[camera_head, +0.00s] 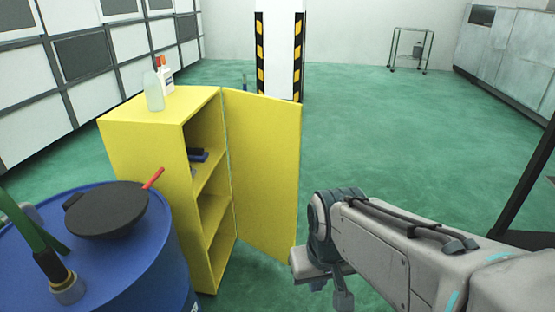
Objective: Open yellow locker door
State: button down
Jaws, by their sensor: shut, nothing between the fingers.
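The yellow locker (150,122) stands on the green floor left of the picture's middle. Its yellow door (262,165) stands wide open, swung out to the right from the far side of the opening. The shelves inside show, and a small dark blue item (199,155) lies on an upper shelf. My gripper (312,279) is at the end of my arm, just right of the door's lower free edge. It is shut and holds nothing. The fingertips are partly hidden, and I cannot tell whether it touches the door.
A blue drum (140,258) with a black pan (107,209) on top stands at the front left. Bottles (154,90) stand on the locker. A striped pillar (279,50) stands behind. A wire cart (408,50) is far back.

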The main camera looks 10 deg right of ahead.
aim_at(264, 133)
jog(key=z, duration=0.4)
jog(key=i, duration=1.4)
jog(key=u, duration=0.35)
